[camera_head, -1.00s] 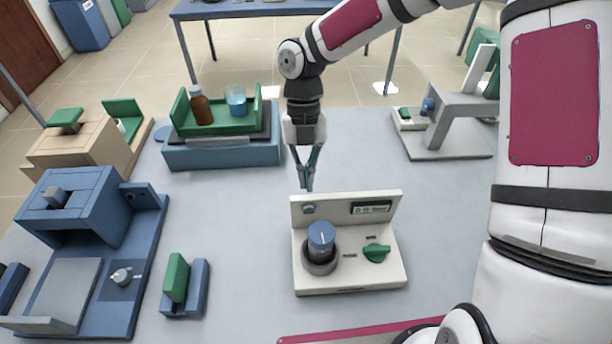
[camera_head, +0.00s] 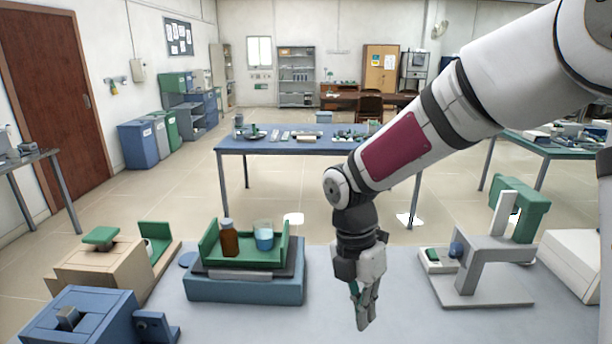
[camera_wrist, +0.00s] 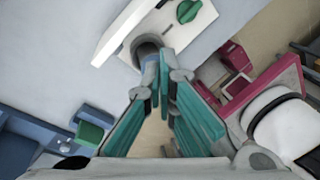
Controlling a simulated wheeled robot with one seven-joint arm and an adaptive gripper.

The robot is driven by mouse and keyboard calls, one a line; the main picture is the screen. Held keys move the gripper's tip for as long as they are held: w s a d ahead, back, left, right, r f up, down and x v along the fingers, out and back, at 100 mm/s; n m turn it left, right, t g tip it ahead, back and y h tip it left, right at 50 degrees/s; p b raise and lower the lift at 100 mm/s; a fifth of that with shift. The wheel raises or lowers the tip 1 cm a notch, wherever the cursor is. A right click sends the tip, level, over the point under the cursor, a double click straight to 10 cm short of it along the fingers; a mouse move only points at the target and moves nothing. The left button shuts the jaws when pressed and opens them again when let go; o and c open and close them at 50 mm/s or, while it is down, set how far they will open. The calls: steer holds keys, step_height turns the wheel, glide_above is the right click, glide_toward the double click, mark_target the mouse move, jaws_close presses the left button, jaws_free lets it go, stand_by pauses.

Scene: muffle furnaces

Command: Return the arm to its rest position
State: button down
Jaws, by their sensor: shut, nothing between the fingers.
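My arm reaches in from the upper right of the head view. My gripper (camera_head: 364,318) hangs pointing down above the grey bench, right of the blue-based station with the green tray. In the wrist view my gripper (camera_wrist: 163,62) shows its green-padded fingers, tips together with nothing held between them. Past the fingertips in the wrist view lies the white device with a green knob (camera_wrist: 188,11). The gripper is apart from it, and the fingers hide part of its round holder.
The green tray (camera_head: 240,262) holds a brown bottle (camera_head: 229,240) and a beaker of blue liquid (camera_head: 264,238). A grey stand (camera_head: 470,285) is on the right. A blue furnace (camera_head: 85,320) and a beige one (camera_head: 100,268) are left. A blue table (camera_head: 300,147) stands behind.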

steer(key=s+d+r+m+t, duration=0.3)
steer(key=s+r+m, duration=0.4)
steer(key=m, duration=0.6)
steer(key=s+d+r+m+t+y, duration=0.1)
steer(key=s+d+r+m+t, duration=0.3)
steer(key=s+r+m, duration=0.4)
steer(key=d+r+m, duration=0.1)
steer(key=m, duration=0.5)
steer(key=shift+d+r+t+y, duration=0.3)
steer(key=shift+d+r, duration=0.1)
